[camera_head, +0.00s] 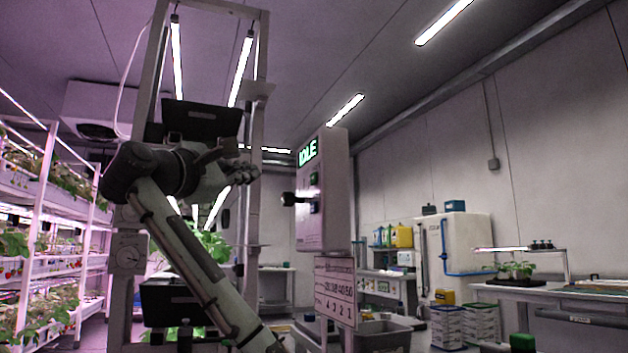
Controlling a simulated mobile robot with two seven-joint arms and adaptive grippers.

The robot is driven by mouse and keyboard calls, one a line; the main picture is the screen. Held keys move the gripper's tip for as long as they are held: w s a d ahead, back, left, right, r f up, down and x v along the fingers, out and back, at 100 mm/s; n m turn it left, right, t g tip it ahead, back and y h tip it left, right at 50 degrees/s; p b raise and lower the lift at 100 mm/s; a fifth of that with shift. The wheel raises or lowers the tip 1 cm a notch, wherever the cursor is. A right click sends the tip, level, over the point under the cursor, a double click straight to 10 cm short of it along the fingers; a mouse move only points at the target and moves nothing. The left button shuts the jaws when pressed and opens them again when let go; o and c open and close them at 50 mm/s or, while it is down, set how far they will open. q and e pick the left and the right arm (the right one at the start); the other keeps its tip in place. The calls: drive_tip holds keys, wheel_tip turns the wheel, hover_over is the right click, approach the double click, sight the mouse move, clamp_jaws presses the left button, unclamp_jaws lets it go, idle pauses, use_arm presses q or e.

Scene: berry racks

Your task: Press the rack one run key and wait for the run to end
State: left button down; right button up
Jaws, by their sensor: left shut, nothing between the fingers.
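A pale control box (337,190) hangs right of centre. Its display (307,152) reads IDLE in green letters. Below the display, on the face turned to the left, are small dark keys or switches with green parts, an upper one (313,178) and a lower one (314,206). A dark knob (289,198) juts out from that face. The key labels are too small to read. My left gripper (250,172) is shut and empty, left of the box and apart from it, at about the height of the upper key. My right gripper is not in view.
A board with numbers (335,290) hangs below the box. A metal frame (256,120) with dark trays stands behind my left arm. Planted racks (40,230) line the left side. A white tank (460,250), crates (480,322) and a bench (590,296) stand at the right.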

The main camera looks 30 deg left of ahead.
sight(314, 179)
use_arm(q)
drive_tip(key=shift+w+d, duration=0.1)
drive_tip(key=w+d, duration=0.5)
drive_tip(key=w, duration=0.1)
drive_tip(key=shift+w+d+p, duration=0.3)
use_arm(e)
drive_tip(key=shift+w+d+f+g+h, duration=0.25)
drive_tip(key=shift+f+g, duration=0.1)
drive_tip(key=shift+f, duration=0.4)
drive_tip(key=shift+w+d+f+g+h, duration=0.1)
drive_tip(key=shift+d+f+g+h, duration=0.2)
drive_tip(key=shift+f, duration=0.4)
use_arm(q)
drive_tip(key=shift+w+d, duration=0.25)
drive_tip(key=shift+w, duration=0.1)
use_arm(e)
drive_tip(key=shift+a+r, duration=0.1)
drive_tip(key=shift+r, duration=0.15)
